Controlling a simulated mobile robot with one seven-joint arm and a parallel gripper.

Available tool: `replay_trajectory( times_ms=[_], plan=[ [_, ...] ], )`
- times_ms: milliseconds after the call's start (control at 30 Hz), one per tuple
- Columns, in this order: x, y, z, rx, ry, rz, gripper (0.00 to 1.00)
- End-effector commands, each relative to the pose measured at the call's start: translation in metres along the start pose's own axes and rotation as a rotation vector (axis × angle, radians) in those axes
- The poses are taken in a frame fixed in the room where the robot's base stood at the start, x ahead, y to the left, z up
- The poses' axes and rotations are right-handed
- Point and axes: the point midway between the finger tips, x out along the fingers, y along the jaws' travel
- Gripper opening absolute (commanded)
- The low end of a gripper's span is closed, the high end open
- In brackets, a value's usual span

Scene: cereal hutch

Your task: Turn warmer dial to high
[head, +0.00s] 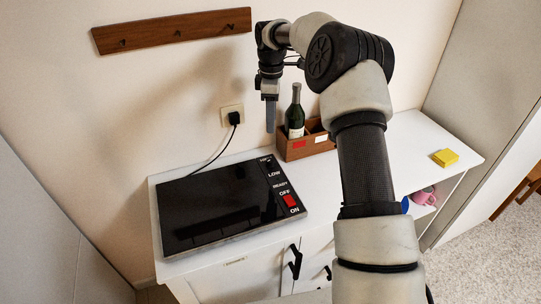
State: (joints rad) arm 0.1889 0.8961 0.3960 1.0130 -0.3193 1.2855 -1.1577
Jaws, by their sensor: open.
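The warmer (210,205) is a flat black plate on the left of the white hutch top. Its control strip on the right edge carries white labels, HIGH at the far end, then LOW, READY, OFF and ON. A red switch (290,201) sits between OFF and ON. The dial is dark and too small to make out clearly; its setting cannot be read. My gripper (270,122) points down in the air over the back of the hutch, seen edge-on. It is open and appears empty, apart from the warmer.
A wooden box (304,146) holding a green bottle (295,110) stands behind the warmer on the right. A black plug (234,118) with a cord is in the wall outlet. A yellow block (445,158) lies far right. A pink mug (425,196) is on the shelf below.

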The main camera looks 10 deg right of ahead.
Motion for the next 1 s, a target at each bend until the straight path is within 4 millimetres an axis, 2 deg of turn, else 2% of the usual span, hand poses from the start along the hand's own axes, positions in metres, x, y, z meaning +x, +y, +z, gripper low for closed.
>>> replay_trajectory(
  times_ms=[400, 600, 800, 1000],
  plan=[
    [0.091, -0.002, 0.000, 0.002, 0.000, -0.005, 0.41],
    [0.130, -0.002, 0.000, 0.001, 0.000, -0.004, 0.41],
    [0.153, -0.001, 0.000, 0.002, -0.001, -0.002, 0.41],
    [0.160, -0.001, 0.000, 0.002, 0.000, 0.000, 0.41]
  ],
)
